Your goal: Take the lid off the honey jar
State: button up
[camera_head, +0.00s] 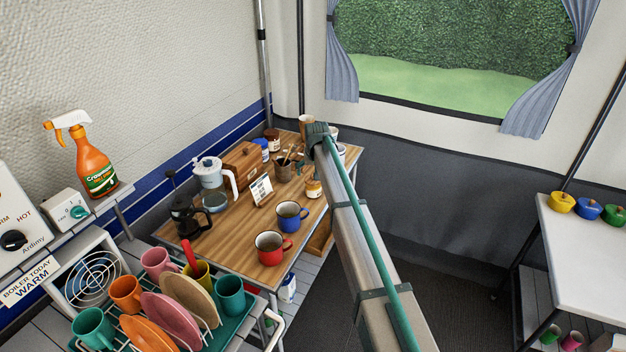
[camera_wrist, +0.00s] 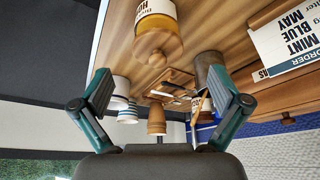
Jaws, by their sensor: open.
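The honey jar (camera_head: 313,191) stands upright on the wooden table near its right edge, just left of my arm. It also shows upside down at the top of the wrist view (camera_wrist: 152,9), with part of its label readable. Its round wooden lid (camera_wrist: 158,42) with a knob sits on the jar. My gripper (camera_wrist: 160,85) is open and empty, its two green fingers wide apart. The lid appears between the finger directions but beyond the tips, apart from them.
The red mug (camera_head: 270,250) and blue mug (camera_head: 290,217) stand in front of the jar. An order card (camera_head: 261,190) and a utensil pot (camera_head: 283,170) stand to its left. A French press (camera_head: 188,215) is farther left. Cups (camera_wrist: 157,120) stand behind the jar.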

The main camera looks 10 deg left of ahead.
jog(key=p+x, duration=0.1)
jog(key=x, duration=0.3)
jog(key=shift+w+d+p, duration=0.1)
jog(key=shift+w+p, duration=0.2)
jog(key=shift+p, duration=0.1)
jog(key=shift+f, duration=0.3)
jog(key=c, duration=1)
jog(key=shift+c, duration=0.2)
jog(key=shift+r, duration=0.15)
